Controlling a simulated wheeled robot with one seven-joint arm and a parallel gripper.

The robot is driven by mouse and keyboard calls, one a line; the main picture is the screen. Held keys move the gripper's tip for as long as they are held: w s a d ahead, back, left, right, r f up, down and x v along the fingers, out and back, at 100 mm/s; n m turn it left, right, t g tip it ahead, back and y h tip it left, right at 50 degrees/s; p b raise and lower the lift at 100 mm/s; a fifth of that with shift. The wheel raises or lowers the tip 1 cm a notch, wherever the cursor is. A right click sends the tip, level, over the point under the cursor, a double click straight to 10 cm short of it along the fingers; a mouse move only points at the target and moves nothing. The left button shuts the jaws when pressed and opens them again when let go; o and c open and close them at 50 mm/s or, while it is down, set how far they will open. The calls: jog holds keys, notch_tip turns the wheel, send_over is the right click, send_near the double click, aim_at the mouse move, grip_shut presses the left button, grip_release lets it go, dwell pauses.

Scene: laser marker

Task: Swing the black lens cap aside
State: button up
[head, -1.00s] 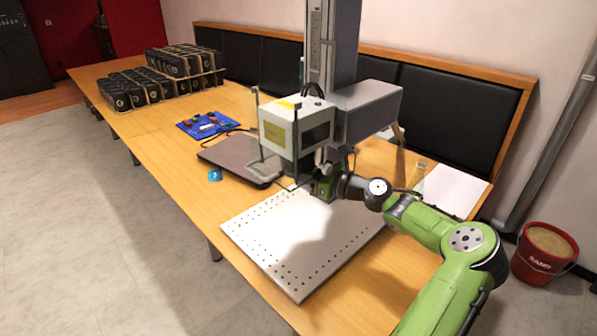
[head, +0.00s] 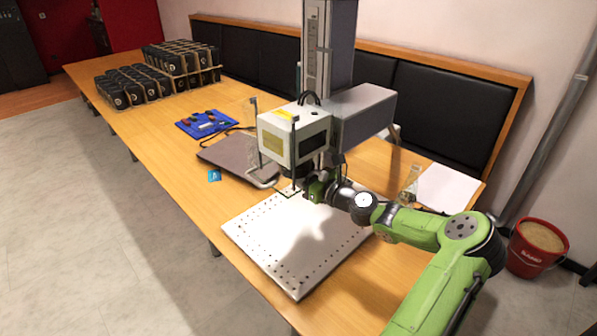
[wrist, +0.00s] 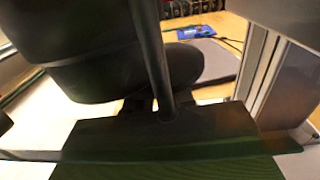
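The white laser head (head: 293,138) hangs over the perforated work plate. A small black part (head: 337,160) shows under its right side in the head view; I cannot tell if it is the lens cap. In the wrist view a large dark rounded body (wrist: 105,60) fills the upper left, probably the lens or its cap, very close to the camera. A thin dark post (wrist: 152,50) crosses in front of it. My gripper (head: 298,190) is low under the laser head, just above the plate. Its fingers are too small and partly hidden, so their opening is unclear.
The white perforated plate (head: 290,248) lies on the wooden table (head: 190,185). A grey flat pad (head: 236,157) and a blue tray (head: 207,124) lie behind. Racks of black items (head: 182,62) stand at the far end. A red bucket (head: 537,248) is on the floor at right.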

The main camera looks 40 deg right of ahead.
jog(key=shift+o, duration=0.8)
jog(key=shift+s, duration=0.1)
jog(key=s+d+p, duration=0.1)
jog(key=s+p, duration=0.2)
jog(key=s, duration=1.2)
jog(key=shift+s, duration=0.3)
